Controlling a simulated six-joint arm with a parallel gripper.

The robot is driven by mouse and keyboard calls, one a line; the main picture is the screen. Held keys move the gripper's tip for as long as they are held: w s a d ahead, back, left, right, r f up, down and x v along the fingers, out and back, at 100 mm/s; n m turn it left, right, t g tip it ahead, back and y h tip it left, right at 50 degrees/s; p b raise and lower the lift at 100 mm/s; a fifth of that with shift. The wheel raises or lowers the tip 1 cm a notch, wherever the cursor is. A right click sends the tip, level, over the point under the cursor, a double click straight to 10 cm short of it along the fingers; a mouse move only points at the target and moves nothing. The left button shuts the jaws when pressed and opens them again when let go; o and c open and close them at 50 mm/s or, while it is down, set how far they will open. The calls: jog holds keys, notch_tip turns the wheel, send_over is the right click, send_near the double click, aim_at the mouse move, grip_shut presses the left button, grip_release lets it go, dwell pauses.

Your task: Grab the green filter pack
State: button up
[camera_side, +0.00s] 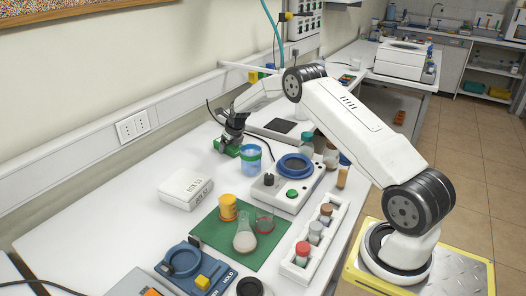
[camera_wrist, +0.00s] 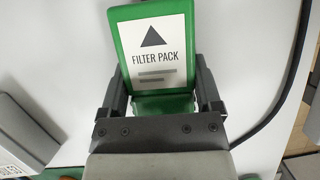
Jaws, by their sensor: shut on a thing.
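The green filter pack (camera_wrist: 158,55) fills the upper middle of the wrist view, with a white label that reads FILTER PACK under a black triangle. My gripper (camera_wrist: 163,92) has one dark finger on each side of it and is shut on it. In the side view the pack (camera_side: 226,147) is a small green shape at my gripper (camera_side: 231,138), near the back of the white table. Whether the pack touches the table is hard to tell.
A blue-rimmed beaker (camera_side: 251,159) stands just right of the pack. A white box (camera_side: 186,188) lies in front. A device with a blue ring (camera_side: 294,165) is at right. A green mat (camera_side: 213,232) holds a yellow container and flasks. A dark cable (camera_wrist: 283,90) curves right of my gripper.

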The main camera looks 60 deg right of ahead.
jog(key=shift+r, duration=1.85)
jog(key=s+r, duration=0.1)
jog(key=s+a+r, duration=0.1)
jog(key=r, duration=0.1)
jog(key=s+r, duration=0.2)
jog(key=shift+a, duration=0.25)
jog(key=s+a+r, duration=0.1)
jog(key=s, duration=0.1)
jog(key=s+r, duration=0.1)
jog(key=s, duration=0.1)
jog(key=s+a+r, duration=0.1)
jog(key=s, duration=0.2)
jog(key=shift+a+r, duration=0.3)
jog(key=shift+r, duration=0.05)
jog(key=shift+s+a+r, duration=0.2)
jog(key=shift+s+r, duration=0.05)
jog(key=shift+s, duration=0.3)
jog(key=shift+s+a+r, duration=0.2)
jog(key=shift+s, duration=0.35)
